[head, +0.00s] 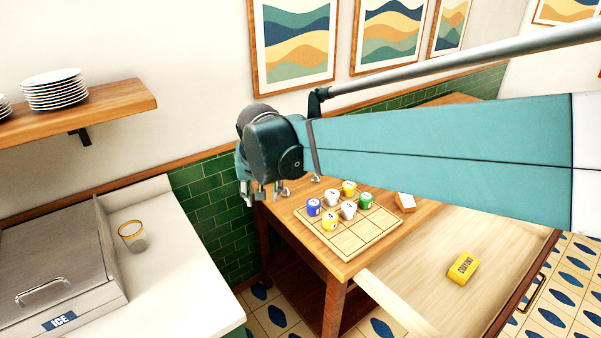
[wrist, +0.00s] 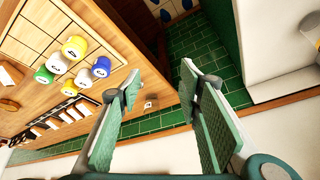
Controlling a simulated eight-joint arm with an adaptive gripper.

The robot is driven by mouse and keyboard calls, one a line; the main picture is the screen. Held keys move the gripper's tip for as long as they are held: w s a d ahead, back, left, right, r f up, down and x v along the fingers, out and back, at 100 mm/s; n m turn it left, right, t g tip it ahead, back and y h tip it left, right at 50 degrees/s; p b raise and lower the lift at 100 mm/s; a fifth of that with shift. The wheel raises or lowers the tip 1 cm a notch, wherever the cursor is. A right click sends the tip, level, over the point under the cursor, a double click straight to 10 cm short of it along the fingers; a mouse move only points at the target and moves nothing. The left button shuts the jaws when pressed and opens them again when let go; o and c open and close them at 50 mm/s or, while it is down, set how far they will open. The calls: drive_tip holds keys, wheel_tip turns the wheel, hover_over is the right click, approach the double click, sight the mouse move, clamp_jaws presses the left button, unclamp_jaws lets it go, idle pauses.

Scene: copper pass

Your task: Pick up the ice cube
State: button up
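No ice cube can be made out in either view. A steel bin (head: 50,262) labelled ICE sits on the counter at the lower left of the head view. Its lid with a handle (head: 42,291) looks shut, so its inside is hidden. My gripper (head: 262,192) hangs in the middle of the head view, between the counter and the wooden table. In the wrist view my gripper (wrist: 160,82) has its two green-padded fingers spread, with nothing between them.
A glass (head: 133,237) with an amber rim stands on the white counter (head: 180,272) beside the bin. The wooden table holds a game board (head: 352,242) with several coloured pieces. A drawer (head: 425,270) stands open with a yellow box (head: 463,268) inside. A plate shelf (head: 115,104) juts out upper left.

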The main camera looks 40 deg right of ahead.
drive_tip(key=w+d+m+g+p, duration=0.1)
drive_tip(key=w+d+m+p, duration=0.25)
drive_tip(key=w+d, duration=0.45)
drive_tip(key=w+d+f+m+g+p, duration=0.1)
drive_tip(key=w+d+f+m+p, duration=0.1)
drive_tip(key=d, duration=0.6)
drive_tip(key=w+d+f+m+g+h+p, duration=0.1)
drive_tip(key=w+d+f+m, duration=0.3)
drive_tip(key=d, duration=0.5)
drive_tip(key=w+d+f+m+g+h+p, duration=0.1)
drive_tip(key=w+d+f+m+g+p, duration=0.1)
drive_tip(key=w+d+f, duration=0.5)
drive_tip(key=shift+d+m+p, duration=0.55)
drive_tip(key=shift+d+p, duration=0.05)
drive_tip(key=shift+d, duration=0.15)
drive_tip(key=shift+f, duration=0.1)
drive_tip(key=shift+x, duration=1.3)
drive_tip(key=shift+s, duration=0.1)
drive_tip(key=shift+x, duration=2.6)
drive_tip(key=shift+s+d, duration=0.1)
